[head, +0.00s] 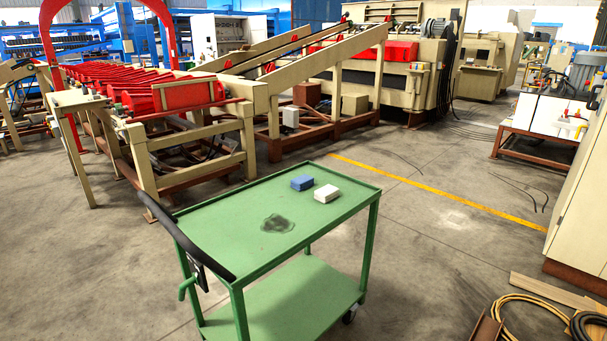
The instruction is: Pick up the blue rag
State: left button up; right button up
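A small blue block-shaped thing, the blue rag (302,183), lies on the top shelf of a green cart (225,227). It sits toward the far right part of the shelf. A white block of similar size (327,193) lies just to its right and nearer to me; the two look close together. Neither of my grippers shows in the head view.
A dark stain (277,223) marks the cart top. The cart has a black handle (203,247) at its left end and a lower shelf (290,304). Coiled hoses (530,318) lie at bottom right. A beige-red conveyor (190,130) stands behind. Floor right of the cart is open.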

aim_at(301, 183)
jog(key=i+l+u, duration=0.1)
jog(key=i+l, duration=0.4)
jog(key=i, duration=0.2)
jog(key=i+l+u, duration=0.15)
jog(key=i+l, duration=0.45)
jog(key=i, duration=0.05)
